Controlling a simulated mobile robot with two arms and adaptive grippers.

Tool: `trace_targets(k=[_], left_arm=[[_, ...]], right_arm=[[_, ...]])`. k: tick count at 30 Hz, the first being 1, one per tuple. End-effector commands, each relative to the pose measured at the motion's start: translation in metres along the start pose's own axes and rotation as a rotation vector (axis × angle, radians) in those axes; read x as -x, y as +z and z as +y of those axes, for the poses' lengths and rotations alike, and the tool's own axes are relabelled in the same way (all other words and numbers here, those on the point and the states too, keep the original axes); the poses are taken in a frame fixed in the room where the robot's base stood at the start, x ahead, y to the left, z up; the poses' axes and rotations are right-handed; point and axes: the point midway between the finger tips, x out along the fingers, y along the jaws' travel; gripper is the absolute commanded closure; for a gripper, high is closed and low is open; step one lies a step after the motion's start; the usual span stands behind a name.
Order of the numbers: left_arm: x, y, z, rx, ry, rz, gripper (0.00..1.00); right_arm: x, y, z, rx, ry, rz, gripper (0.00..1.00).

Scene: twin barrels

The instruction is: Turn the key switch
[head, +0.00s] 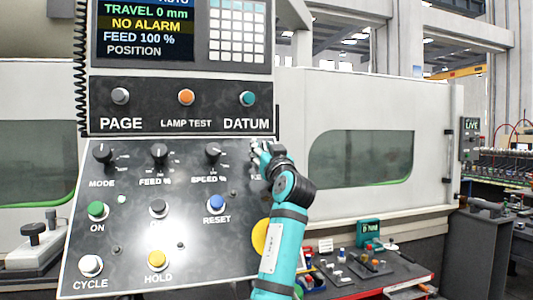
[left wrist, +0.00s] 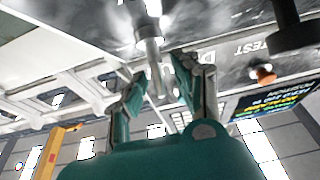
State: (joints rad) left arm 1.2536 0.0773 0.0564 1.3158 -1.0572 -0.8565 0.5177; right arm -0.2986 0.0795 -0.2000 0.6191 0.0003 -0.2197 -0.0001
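The key switch sits at the right end of the upper knob row on the sloped control panel (head: 130,220). In the head view my left gripper (head: 259,153) covers it and most of its label. In the left wrist view a pale metal key switch (left wrist: 149,45) sticks out from the panel towards the gripper. The two fingers of my left gripper (left wrist: 153,78) stand apart on either side of its end, with gaps showing, so the gripper looks open around it. My right gripper is in neither view.
The MODE knob (head: 103,153), FEED knob (head: 159,153) and SPEED knob (head: 213,152) share the row. The blue RESET button (head: 217,203) is below. The upper panel with DATUM button (head: 247,98) overhangs. A red tool bench (head: 420,275) stands lower right.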

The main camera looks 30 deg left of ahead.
Motion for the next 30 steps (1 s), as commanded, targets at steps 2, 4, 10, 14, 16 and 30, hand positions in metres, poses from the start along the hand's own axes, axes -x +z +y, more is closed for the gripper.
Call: trace_targets(k=[2,4,10,14,16,30], left_arm=[[0.006,0.001,0.001,0.0,0.002,0.0,0.69],[0.015,0.001,0.002,0.0,0.002,0.001,0.69],[0.058,0.002,0.002,0.002,0.005,-0.001,0.69],[0.085,0.002,0.002,0.002,0.004,-0.002,0.69],[0.096,0.002,0.002,0.001,0.004,-0.003,0.69],[0.119,0.002,0.002,-0.001,0.002,-0.003,0.69]], right_arm=[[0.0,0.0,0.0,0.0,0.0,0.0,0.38],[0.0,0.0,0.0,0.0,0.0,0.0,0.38],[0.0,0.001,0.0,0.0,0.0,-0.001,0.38],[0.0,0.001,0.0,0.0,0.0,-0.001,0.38],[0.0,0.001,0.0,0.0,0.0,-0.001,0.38],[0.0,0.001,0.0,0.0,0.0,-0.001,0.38]])
